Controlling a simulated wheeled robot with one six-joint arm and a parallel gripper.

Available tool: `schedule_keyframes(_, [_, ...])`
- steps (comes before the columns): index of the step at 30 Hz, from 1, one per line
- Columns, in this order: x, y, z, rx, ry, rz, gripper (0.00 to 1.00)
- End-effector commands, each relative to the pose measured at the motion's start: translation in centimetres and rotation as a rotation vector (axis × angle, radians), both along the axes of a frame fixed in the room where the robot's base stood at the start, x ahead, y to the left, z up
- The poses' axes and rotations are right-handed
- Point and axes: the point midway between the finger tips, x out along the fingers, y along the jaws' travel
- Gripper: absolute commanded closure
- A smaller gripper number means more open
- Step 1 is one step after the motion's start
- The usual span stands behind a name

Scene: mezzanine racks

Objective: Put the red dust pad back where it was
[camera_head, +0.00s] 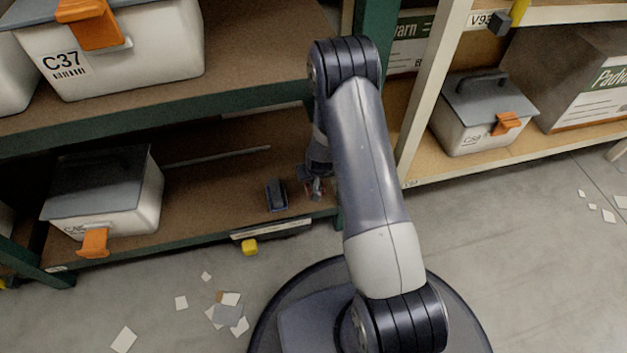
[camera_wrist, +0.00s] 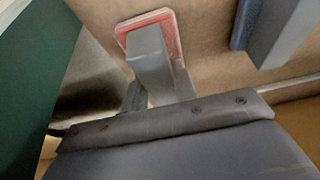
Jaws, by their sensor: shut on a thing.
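The red dust pad (camera_wrist: 165,19) shows in the wrist view as a red, pale-rimmed base with a grey block on it. My gripper (camera_wrist: 160,88) is shut on the grey block. The pad is at the brown lower shelf board of the green rack; whether it touches the board I cannot tell. In the head view my gripper (camera_head: 316,186) is low at the right end of that shelf, beside the green post, and the pad is mostly hidden. A dark blue-grey block (camera_head: 276,195) lies just left of it; a similar blue and grey thing shows in the wrist view (camera_wrist: 272,30).
A grey-lidded bin (camera_head: 105,195) stands left on the lower shelf (camera_head: 205,205). Bin C37 (camera_head: 120,50) sits on the shelf above. The green post (camera_head: 371,40) is close right of my gripper. A yellow block (camera_head: 249,247) is at the shelf's front; paper scraps (camera_head: 227,314) litter the floor.

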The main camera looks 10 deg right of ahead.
Motion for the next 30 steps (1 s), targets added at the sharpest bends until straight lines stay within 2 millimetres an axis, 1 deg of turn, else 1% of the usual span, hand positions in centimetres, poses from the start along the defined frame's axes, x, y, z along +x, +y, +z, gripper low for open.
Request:
schedule_keyframes(1, [0.05,0.01,-0.85,0.0,-0.001,0.0,0.91])
schedule_keyframes(9, [0.05,0.01,-0.67,0.0,-0.002,0.001,0.91])
schedule_keyframes(12, [0.04,0.01,-0.93,-0.001,-0.001,0.001,0.91])
schedule_keyframes(13, [0.04,0.01,-0.96,-0.002,-0.001,0.001,0.72])
schedule_keyframes(20, [0.03,0.01,-0.92,-0.001,-0.001,0.001,0.53])
schedule_keyframes(21, [0.03,0.01,-0.92,-0.001,-0.001,0.001,0.51])
schedule_keyframes(30, [0.04,0.01,-0.74,0.0,-0.001,-0.001,0.51])
